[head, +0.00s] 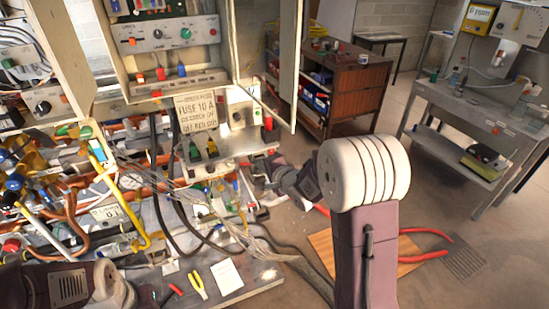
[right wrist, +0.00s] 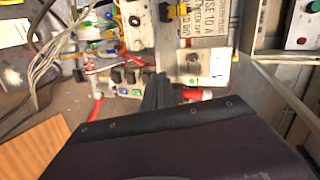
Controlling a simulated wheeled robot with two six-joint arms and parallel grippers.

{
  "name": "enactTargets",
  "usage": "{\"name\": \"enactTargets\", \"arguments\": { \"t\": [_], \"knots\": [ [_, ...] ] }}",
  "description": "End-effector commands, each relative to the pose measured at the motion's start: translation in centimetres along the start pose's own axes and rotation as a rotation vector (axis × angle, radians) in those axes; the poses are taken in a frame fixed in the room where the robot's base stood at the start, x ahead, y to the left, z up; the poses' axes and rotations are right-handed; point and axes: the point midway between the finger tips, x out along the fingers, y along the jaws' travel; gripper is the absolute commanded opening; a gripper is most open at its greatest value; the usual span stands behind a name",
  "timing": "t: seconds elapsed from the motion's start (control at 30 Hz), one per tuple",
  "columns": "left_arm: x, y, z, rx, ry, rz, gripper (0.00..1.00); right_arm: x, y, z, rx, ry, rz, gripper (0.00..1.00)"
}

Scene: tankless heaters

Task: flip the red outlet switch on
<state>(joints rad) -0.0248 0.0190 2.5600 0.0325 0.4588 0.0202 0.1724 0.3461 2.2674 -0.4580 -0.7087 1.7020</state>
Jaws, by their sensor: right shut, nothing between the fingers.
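A small red part (head: 268,123) sits at the right side of a pale outlet box (head: 240,108), beside the hanging fuse sign. It looks like the red switch, but whether it is on or off cannot be told. In the right wrist view, a red piece (right wrist: 199,94) shows at the edge of a pale box (right wrist: 206,72). My right gripper (head: 257,168) is low in front of the bench, below the outlet box. Its dark fingers (right wrist: 157,90) are shut and empty, and appear apart from the red piece. My left arm shows at lower left; its gripper does not show.
Pipes, cables and valves crowd the bench left of my right gripper. A cabinet door (head: 287,65) hangs open at right of the outlet box. Open floor lies to the right.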

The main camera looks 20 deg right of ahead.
Motion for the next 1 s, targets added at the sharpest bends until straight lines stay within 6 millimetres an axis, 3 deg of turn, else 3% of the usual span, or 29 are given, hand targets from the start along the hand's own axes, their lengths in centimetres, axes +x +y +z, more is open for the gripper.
{"name": "enactTargets", "arguments": {
  "t": [0.07, 0.1, 0.2, 0.3, 0.73, 1.0],
  "knots": [
    [-0.8, 0.0, -0.1, 0.000, 0.000, 0.000, 0.36, 1.3, 0.8, -3.3, 0.086, 0.008, -0.043, 0.00],
    [-0.9, 0.0, -0.1, 0.000, 0.000, 0.000, 0.36, 1.7, 2.2, -4.8, 0.091, 0.022, -0.029, 0.00],
    [-1.1, 0.0, -0.1, 0.000, 0.000, 0.000, 0.36, 1.8, 5.4, -7.3, 0.126, 0.063, 0.023, 0.00],
    [-1.2, 0.0, -0.1, 0.000, 0.000, 0.000, 0.36, 1.5, 6.9, -8.6, 0.148, 0.087, 0.047, 0.00],
    [-1.2, 0.0, -0.1, 0.000, 0.000, 0.000, 0.36, 1.8, 7.1, -9.0, 0.151, 0.096, 0.049, 0.00],
    [-1.4, 0.0, -0.1, 0.000, 0.000, 0.000, 0.36, 6.9, 7.5, -9.4, 0.151, 0.095, 0.050, 0.00]
  ]
}}
